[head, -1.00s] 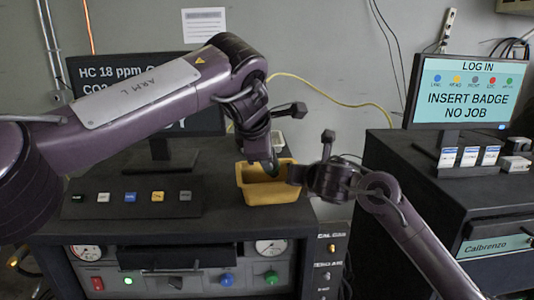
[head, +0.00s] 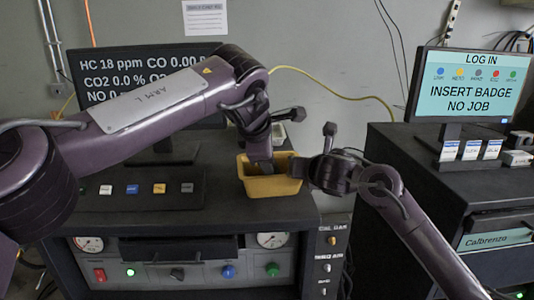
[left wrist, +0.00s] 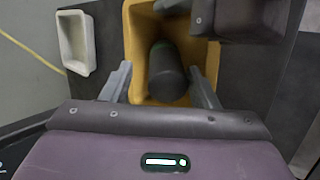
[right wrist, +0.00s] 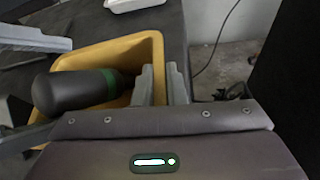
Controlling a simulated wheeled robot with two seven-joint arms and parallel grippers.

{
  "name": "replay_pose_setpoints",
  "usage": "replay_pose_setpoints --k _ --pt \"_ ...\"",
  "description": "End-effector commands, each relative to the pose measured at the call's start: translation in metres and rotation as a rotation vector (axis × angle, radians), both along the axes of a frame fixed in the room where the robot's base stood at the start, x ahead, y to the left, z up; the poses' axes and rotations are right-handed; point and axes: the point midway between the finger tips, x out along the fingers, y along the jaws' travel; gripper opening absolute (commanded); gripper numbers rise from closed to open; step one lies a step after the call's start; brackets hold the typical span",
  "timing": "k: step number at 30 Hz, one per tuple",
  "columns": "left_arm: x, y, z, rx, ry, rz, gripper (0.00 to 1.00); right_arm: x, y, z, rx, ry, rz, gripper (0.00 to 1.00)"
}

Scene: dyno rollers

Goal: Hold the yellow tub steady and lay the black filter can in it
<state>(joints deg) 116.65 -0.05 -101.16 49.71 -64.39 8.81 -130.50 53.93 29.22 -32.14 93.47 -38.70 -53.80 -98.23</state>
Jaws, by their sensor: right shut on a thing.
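The yellow tub (head: 270,187) stands on the black cabinet top. The black filter can (left wrist: 166,78), with a green band, is inside the tub's opening, tilted or lying. In the right wrist view the can (right wrist: 70,92) has its dark end at the tub's left rim; I cannot tell whether it touches the floor. My left gripper (head: 262,166) is over the tub, its fingers (left wrist: 160,85) spread on either side of the can with a gap showing. My right gripper (head: 298,168) is shut on the tub's right wall, one finger inside and one outside (right wrist: 162,85).
A small white tray (left wrist: 76,42) lies behind the tub. A panel of coloured buttons (head: 150,189) and a monitor (head: 150,75) are to the left. A separate black cabinet (head: 440,190) with a login screen (head: 470,85) stands at right, across a gap.

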Motion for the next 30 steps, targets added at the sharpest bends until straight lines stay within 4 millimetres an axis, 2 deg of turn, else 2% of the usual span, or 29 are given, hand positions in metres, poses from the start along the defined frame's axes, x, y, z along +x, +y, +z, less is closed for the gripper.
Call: replay_pose_setpoints --k 9,13,24,30 --pt "0.0 0.0 0.0 0.0 0.0 0.0 0.63 0.0 0.0 -0.001 -0.001 0.002 0.001 0.0" --pt "-0.004 0.002 0.008 -0.001 -0.002 0.0 0.63 0.0 0.0 -0.001 -0.001 0.002 0.001 0.0" --pt "-0.046 0.02 0.065 -0.002 -0.003 -0.001 0.63 0.0 0.0 -0.001 -0.001 0.002 0.001 0.0" --pt "-0.063 0.027 0.087 0.0 -0.002 0.0 0.63 0.0 0.0 -0.001 -0.001 0.002 0.001 0.0"
